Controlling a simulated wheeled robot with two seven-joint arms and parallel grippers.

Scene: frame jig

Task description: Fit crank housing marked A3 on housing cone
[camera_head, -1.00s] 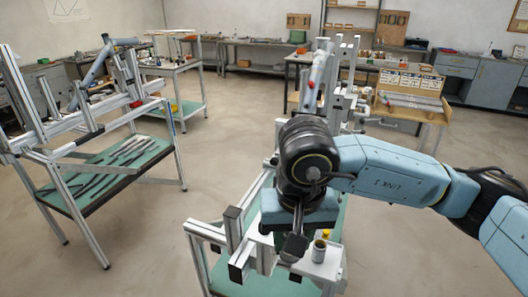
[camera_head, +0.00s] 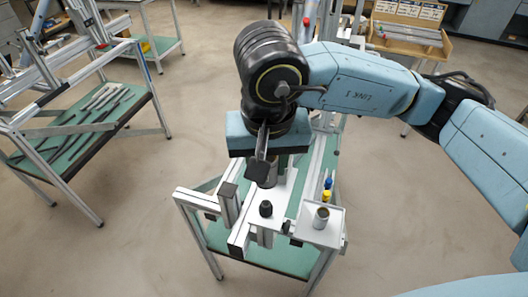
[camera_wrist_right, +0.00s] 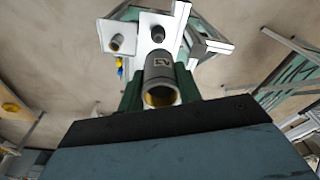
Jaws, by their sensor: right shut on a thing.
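My right gripper (camera_head: 264,158) is shut on a grey cylindrical crank housing (camera_head: 267,177), behind the cone in the head view. The housing is apart from the cone. My left gripper is not in view.
A white tray (camera_head: 336,233) right of the cone holds another grey housing (camera_head: 321,217). Blue and yellow small parts (camera_head: 327,190) stand behind it. Upright metal profiles (camera_head: 229,203) rise left of the cone. A green-shelved frame (camera_head: 90,125) stands far left.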

